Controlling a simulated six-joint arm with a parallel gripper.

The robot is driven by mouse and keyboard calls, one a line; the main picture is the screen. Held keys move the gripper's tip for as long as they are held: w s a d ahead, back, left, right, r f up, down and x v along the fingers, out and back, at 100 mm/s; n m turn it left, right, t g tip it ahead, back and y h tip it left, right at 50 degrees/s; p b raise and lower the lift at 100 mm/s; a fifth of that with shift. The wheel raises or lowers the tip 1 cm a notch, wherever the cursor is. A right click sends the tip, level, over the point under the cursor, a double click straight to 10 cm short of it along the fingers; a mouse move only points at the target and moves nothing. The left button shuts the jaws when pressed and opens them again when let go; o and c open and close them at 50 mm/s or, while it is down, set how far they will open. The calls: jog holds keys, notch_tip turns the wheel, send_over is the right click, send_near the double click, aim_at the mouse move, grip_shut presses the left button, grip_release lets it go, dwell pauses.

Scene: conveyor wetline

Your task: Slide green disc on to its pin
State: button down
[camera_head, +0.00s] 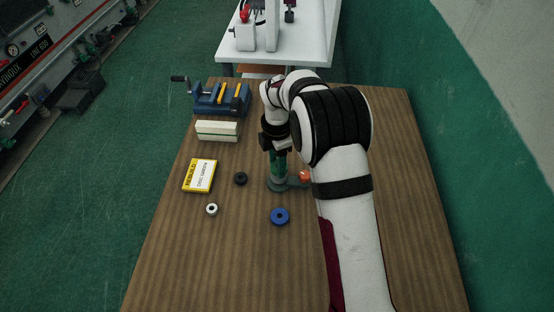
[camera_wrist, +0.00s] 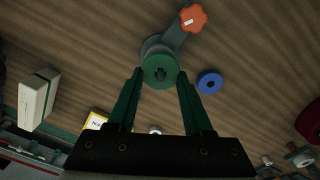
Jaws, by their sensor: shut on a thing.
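The green disc (camera_wrist: 149,69) is between the fingertips of my gripper (camera_wrist: 160,73), which is shut on its rim. In the wrist view its centre hole faces the camera, with something dark grey showing in it. A grey-green fixture (camera_wrist: 151,45) lies behind the disc, with an arm leading to an orange knob (camera_wrist: 194,18). In the head view my gripper (camera_head: 278,160) is upright over the round base of the fixture (camera_head: 275,186). The disc is hard to make out there. The pin is mostly hidden, and I cannot tell whether the disc is around it.
A blue disc (camera_head: 280,216), a black ring (camera_head: 240,178) and a white ring (camera_head: 211,209) lie on the wooden table (camera_head: 230,270). A yellow-and-white box (camera_head: 199,175), a pale block (camera_head: 217,131) and a blue vise (camera_head: 221,98) stand at the left. The front left is clear.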

jog(key=shift+f, duration=1.05)
jog(key=shift+c, duration=1.1)
grip_release()
jog(key=shift+r, duration=0.1)
notch_tip(320, 180, up, 16)
jog(key=shift+f, duration=0.2)
